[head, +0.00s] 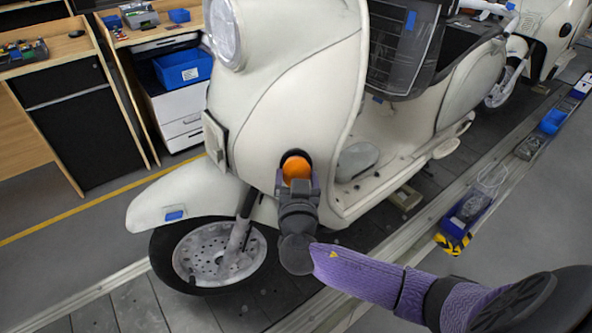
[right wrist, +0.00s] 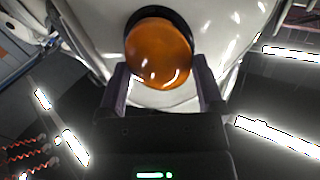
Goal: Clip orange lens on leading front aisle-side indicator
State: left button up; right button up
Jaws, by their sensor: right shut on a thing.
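The orange lens (head: 296,169) is a round dome on the front shield of the leading cream scooter (head: 285,110). It sits against the dark round indicator socket (head: 291,154), whose rim shows above it. In the right wrist view the lens (right wrist: 159,54) lies between the two fingers, with the dark socket rim (right wrist: 138,15) behind its upper left edge. My right gripper (head: 297,181) is shut on the lens from below. I cannot tell whether the lens is fully seated. My left gripper is not in view.
The scooter's front wheel (head: 219,254) and fender (head: 180,202) are left of my right arm. A second scooter (head: 548,25) stands behind. Blue bins (head: 183,68) and workbenches are at the back left. Small trays (head: 468,208) line the conveyor's right edge.

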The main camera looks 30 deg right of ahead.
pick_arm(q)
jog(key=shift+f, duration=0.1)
pick_arm(e)
jog(key=shift+w+d+b, duration=0.1)
jog(key=shift+w+b, duration=0.15)
jog(key=shift+b, duration=0.15)
jog(key=o, duration=1)
jog(key=shift+c, duration=0.2)
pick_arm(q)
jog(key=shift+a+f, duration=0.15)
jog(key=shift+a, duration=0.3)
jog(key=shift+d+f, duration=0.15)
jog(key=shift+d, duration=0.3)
pick_arm(e)
jog(key=v, duration=1)
